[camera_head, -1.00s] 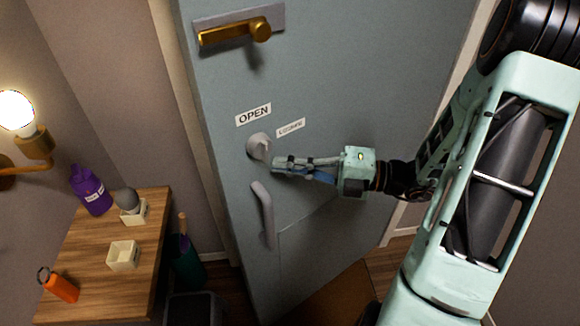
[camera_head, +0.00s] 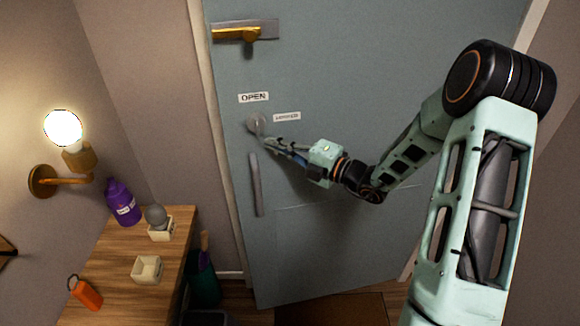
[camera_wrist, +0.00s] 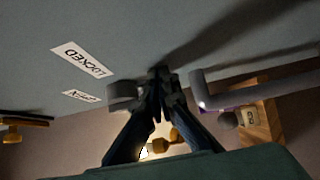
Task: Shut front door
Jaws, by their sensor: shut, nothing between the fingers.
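The front door (camera_head: 340,120) is a grey-blue panel that fills the middle of the head view. Its left edge appears to stand slightly out from the frame, so it looks ajar. It carries a brass lever (camera_head: 238,34) at the top, a round grey thumb-turn (camera_head: 256,124) between "OPEN" and "LOCKED" labels, and a grey vertical pull handle (camera_head: 256,185). My gripper (camera_head: 268,145) is shut and empty, its tips at the door between the thumb-turn and the pull handle. In the wrist view the fingertips (camera_wrist: 160,76) lie close to the thumb-turn (camera_wrist: 122,95); contact is unclear.
A green bin (camera_head: 205,285) stands between table and door. A lit wall lamp (camera_head: 64,128) is at left.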

